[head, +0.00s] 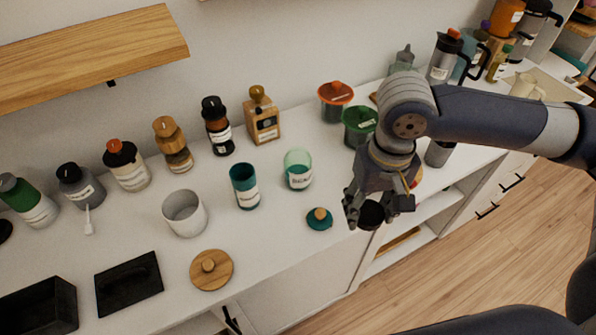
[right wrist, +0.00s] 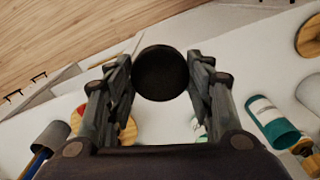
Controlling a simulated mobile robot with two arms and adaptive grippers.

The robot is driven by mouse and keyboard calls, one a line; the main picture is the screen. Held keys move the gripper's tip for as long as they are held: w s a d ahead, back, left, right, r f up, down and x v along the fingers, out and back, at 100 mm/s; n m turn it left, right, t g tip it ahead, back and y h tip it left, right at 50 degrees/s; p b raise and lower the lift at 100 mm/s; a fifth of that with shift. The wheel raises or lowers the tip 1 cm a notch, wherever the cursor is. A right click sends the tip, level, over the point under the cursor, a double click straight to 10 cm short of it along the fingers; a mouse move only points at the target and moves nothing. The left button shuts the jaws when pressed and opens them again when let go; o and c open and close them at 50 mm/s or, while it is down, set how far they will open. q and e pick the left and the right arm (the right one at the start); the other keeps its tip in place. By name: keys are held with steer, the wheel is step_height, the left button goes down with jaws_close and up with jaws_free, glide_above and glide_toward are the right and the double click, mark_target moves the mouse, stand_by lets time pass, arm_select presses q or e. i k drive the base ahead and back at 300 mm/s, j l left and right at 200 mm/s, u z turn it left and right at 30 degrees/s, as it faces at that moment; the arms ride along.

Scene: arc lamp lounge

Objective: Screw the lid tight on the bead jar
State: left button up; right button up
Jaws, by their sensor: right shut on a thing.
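My right gripper (head: 374,208) is shut on a round black lid (head: 371,215) and holds it at the counter's front edge. In the right wrist view the black lid (right wrist: 160,74) sits between the fingertips of the gripper (right wrist: 160,80), its dark face toward the camera. Three open vessels stand lidless: a pale green glass jar (head: 298,171), a teal jar (head: 245,187) and a grey-white jar (head: 185,213). The labels are too small to read, so I cannot tell which is the bead jar. My left gripper is not in view.
A teal lid with a wooden knob (head: 319,219) and a wooden lid (head: 211,269) lie on the white counter (head: 270,240). Several closed bottles line the wall. A black tray (head: 128,284) lies front left.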

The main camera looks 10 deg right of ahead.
mark_target(298, 168)
steer(key=u, duration=1.2)
steer(key=k+l, duration=0.2)
steer(key=l, duration=0.2)
steer(key=k+l, duration=0.2)
steer(key=l, duration=0.2)
steer(key=k+l, duration=0.2)
steer(key=l, duration=0.2)
steer(key=k+l, duration=0.15)
steer(key=l, duration=0.25)
